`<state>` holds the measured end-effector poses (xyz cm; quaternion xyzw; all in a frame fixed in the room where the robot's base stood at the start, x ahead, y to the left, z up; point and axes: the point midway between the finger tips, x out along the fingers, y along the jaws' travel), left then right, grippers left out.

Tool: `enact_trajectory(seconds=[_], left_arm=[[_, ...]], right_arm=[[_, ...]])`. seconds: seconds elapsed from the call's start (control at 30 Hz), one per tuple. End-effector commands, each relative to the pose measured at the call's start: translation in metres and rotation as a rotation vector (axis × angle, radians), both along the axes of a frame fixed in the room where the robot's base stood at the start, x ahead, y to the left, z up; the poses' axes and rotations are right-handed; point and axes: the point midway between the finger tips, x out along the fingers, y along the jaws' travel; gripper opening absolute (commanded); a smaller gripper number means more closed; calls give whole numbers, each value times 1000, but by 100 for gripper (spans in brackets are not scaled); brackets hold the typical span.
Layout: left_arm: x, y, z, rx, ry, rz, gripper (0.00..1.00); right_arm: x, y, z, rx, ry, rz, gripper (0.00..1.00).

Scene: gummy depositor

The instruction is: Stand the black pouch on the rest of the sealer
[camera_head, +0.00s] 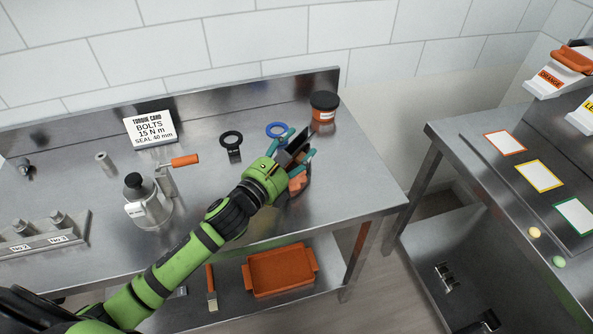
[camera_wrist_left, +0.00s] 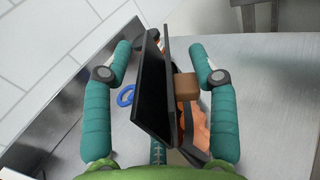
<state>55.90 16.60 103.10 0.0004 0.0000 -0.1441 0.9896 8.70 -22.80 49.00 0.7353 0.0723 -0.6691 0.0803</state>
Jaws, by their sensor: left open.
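The black pouch (camera_wrist_left: 152,92) is a flat dark panel that stands nearly upright between the fingers of my left gripper (camera_wrist_left: 165,62). The gripper is open, with one finger on each side and a gap to the pouch on the left. A second thin black plate (camera_wrist_left: 174,80) is close beside the pouch. I take the orange body (camera_wrist_left: 197,125) with a brown block (camera_wrist_left: 187,86) to be the sealer. In the head view my left gripper (camera_head: 293,145) is over the right part of the steel bench, and it partly hides the pouch and the orange body (camera_head: 298,182). My right gripper is not in view.
An orange tray (camera_head: 280,273) is on the lower shelf.

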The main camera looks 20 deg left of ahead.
Motion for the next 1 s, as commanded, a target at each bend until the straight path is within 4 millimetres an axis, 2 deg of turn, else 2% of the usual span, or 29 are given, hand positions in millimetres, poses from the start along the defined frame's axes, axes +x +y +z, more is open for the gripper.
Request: enact_trajectory(seconds=[0.03,0.07,0.1,0.17,0.2,0.73,0.87,1.0], left_arm=[[0,0,0,0,0,0,59],[0,0,0,0,0,0,47],[0,0,0,0,0,1,31],[0,0,0,0,0,1,7],[0,1,0,0,0,1,0],[0,1,3,1,-1,0,0],[0,1,14,3,-5,-1,0],[0,1,39,5,-10,-2,0]], right_arm=[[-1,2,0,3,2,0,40],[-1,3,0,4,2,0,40],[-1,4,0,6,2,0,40],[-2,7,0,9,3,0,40],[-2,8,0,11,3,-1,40],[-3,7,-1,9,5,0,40],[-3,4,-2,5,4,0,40],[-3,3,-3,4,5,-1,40]])
